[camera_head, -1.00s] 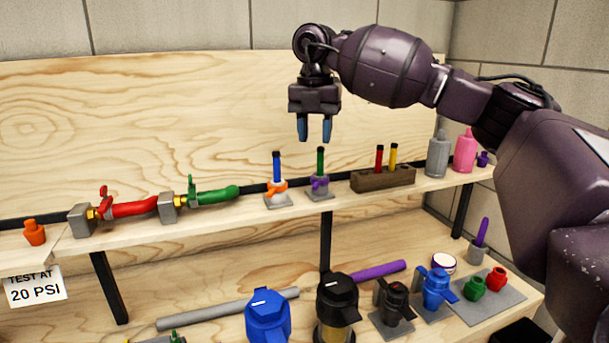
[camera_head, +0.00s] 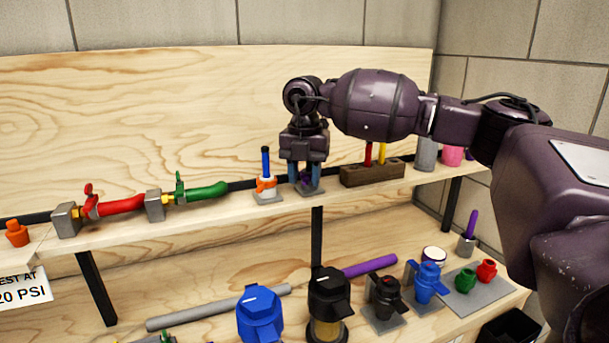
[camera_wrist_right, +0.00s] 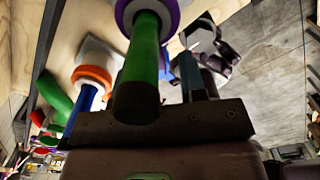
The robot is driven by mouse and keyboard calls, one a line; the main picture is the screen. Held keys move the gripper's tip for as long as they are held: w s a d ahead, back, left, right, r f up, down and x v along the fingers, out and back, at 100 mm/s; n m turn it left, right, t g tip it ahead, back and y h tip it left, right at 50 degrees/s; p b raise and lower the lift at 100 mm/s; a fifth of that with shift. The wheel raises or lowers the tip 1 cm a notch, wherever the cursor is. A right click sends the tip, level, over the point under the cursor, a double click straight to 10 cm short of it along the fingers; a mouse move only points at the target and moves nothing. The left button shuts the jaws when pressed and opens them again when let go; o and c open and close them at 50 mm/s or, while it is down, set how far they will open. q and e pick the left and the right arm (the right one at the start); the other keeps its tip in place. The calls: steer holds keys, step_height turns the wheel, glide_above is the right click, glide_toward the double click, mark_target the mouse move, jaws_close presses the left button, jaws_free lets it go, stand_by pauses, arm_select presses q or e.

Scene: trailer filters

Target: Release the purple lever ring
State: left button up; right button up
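The purple lever ring (camera_head: 305,178) is on a small stand on the upper shelf, mostly hidden behind my right gripper (camera_head: 304,184). In the right wrist view the purple ring (camera_wrist_right: 174,20) curves around a white part at the top, beside a green rod (camera_wrist_right: 146,50) that runs toward the camera. My right gripper points down over this stand with its blue fingers apart, one on each side of the rod. One finger (camera_wrist_right: 189,76) shows to the right of the rod. I cannot tell whether the fingers touch the ring. My left gripper is not in view.
A similar stand with an orange ring (camera_head: 266,184) and blue rod is close on the left. A brown block (camera_head: 372,174) with red and yellow rods is close on the right. Red (camera_head: 120,206) and green (camera_head: 208,192) valves lie further left. Filters stand below.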

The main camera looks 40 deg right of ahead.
jaws_close()
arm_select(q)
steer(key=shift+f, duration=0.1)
